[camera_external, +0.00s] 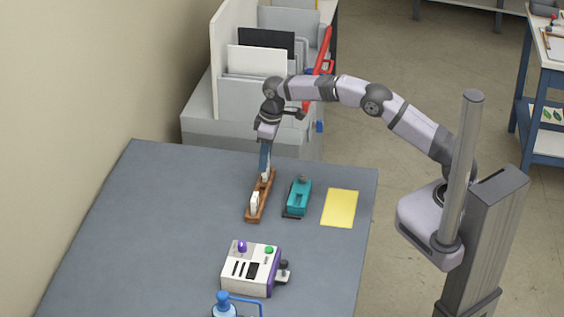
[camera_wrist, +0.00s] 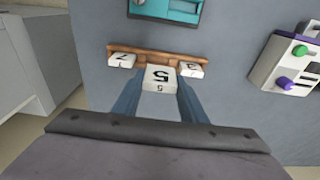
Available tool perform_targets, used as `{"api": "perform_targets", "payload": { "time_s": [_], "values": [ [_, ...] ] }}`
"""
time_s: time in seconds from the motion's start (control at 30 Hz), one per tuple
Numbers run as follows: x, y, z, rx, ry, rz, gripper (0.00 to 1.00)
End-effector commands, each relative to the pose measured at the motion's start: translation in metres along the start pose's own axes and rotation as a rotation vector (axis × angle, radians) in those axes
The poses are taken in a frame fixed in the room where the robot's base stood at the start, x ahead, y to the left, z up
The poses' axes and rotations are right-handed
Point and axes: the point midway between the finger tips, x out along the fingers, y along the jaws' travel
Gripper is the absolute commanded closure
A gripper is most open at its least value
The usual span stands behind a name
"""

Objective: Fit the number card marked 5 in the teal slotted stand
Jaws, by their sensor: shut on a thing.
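The white number card marked 5 (camera_wrist: 160,74) is between the two blue fingers of my gripper (camera_wrist: 161,83), which is shut on it. In the external view my gripper (camera_external: 265,166) points down at the far end of a brown wooden rack (camera_external: 261,197). In the wrist view the card overlaps the middle of the rack (camera_wrist: 145,54); I cannot tell whether it still sits in it. The teal slotted stand (camera_external: 298,195) is just right of the rack, apart from my gripper. It is partly cut off at the wrist view's top edge (camera_wrist: 165,10).
Two other white cards stand in the rack, one marked 7 (camera_wrist: 121,60) and one with an unclear digit (camera_wrist: 190,68). A yellow sheet (camera_external: 340,208) lies right of the stand. A white button box (camera_external: 250,268) is nearer the front. The table's left side is clear.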

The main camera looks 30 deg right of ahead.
Motion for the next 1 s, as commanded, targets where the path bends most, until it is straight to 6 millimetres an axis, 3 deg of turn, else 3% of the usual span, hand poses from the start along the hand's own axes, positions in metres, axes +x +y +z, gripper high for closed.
{"api": "perform_targets", "payload": {
  "time_s": [0.6,1.0],
  "values": [
    [-0.015,-0.024,0.088,0.001,0.000,0.000,0.84],
    [-0.015,-0.028,0.105,0.001,0.001,0.002,0.84]
  ]
}}
